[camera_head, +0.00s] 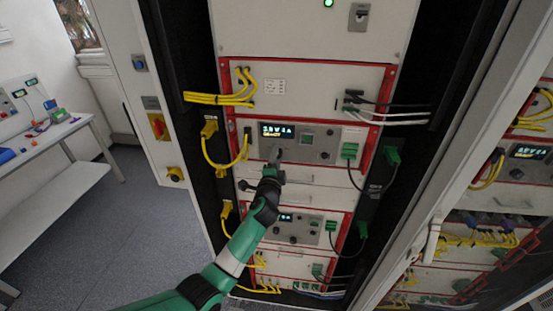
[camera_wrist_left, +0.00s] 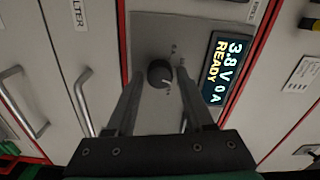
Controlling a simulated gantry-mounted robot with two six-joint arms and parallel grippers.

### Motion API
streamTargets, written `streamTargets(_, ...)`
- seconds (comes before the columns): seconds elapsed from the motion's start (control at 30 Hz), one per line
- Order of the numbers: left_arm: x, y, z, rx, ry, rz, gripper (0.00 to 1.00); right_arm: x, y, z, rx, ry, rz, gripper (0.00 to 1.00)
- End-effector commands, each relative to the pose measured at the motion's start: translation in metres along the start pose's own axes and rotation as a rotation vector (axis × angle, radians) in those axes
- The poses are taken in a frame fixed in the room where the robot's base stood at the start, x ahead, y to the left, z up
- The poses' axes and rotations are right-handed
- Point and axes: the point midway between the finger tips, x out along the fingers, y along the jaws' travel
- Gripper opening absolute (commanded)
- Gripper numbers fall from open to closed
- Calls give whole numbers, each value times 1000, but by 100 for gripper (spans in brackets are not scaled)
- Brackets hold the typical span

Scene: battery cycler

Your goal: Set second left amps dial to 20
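The black round dial (camera_wrist_left: 160,73) sits on a grey panel (camera_wrist_left: 150,30) beside a lit display (camera_wrist_left: 218,68) reading 3.8 V, 0 A, READY. A pale pointer mark shows on the dial's lower part in the left wrist view. My left gripper (camera_wrist_left: 159,78) is open, with one fingertip on each side of the dial and a visible gap to it. In the head view my left gripper (camera_head: 275,158) is at the upper unit, just below its display (camera_head: 277,131), and hides the dial there. My right gripper is not in view.
A second cycler unit (camera_head: 297,229) with its own display and knobs is below. Yellow cables (camera_head: 222,165) hang left of the panel, and green connectors (camera_head: 350,151) with dark cables are at its right. Metal drawer handles (camera_wrist_left: 83,105) show in the left wrist view.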

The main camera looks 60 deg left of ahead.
Motion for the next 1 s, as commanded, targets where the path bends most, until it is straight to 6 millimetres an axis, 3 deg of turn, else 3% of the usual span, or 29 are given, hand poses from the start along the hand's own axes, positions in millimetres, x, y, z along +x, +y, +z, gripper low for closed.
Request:
streamTargets(0.1,0,0,0,0,0,0,71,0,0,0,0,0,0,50)
streamTargets(0.47,-6,0,0,0,1,0,71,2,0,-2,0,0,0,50)
streamTargets(1.0,-109,0,-1,-1,2,0,71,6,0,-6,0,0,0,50)
